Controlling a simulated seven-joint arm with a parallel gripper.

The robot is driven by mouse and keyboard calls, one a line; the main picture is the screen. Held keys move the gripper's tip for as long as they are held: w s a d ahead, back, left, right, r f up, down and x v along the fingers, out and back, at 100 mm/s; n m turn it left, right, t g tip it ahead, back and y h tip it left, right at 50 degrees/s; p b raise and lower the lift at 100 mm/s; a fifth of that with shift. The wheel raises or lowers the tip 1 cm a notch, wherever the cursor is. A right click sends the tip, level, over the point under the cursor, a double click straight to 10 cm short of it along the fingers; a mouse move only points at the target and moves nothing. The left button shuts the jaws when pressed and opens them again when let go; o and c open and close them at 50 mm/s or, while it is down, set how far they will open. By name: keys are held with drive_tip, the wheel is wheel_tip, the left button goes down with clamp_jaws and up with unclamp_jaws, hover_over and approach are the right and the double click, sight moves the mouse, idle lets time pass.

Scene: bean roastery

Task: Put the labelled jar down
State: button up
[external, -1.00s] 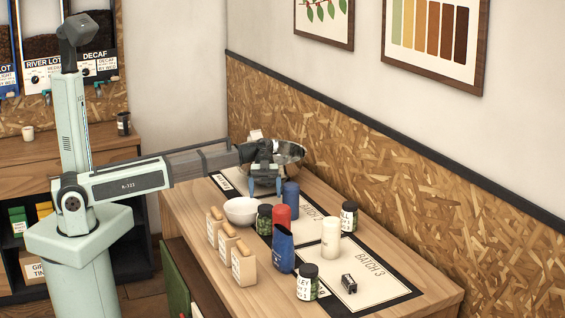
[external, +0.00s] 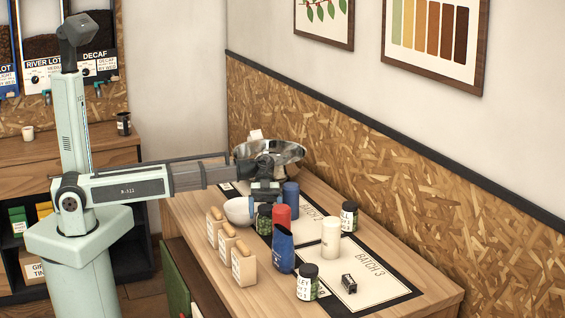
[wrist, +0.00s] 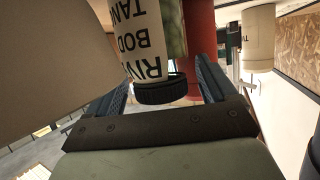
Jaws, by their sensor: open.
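A labelled jar (external: 265,220) with a black lid and green contents stands among the items on the table, partly hidden below my gripper (external: 266,205). In the wrist view the labelled jar (wrist: 140,38) appears upside down, its lid (wrist: 165,90) between my two blue fingers. My gripper (wrist: 165,92) is open around the jar's lid end; I cannot tell whether either finger touches it. Two similar labelled jars stand apart: one at the right (external: 349,217) and one at the front (external: 307,283).
A red canister (external: 281,217), dark blue canister (external: 291,195) and white bowl (external: 238,211) crowd the jar. A metal pan (external: 285,150) is behind. The Batch 3 mat (external: 375,285) has bare room.

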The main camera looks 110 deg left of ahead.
drive_tip(key=c, duration=1.3)
drive_tip(key=shift+r, duration=5.1)
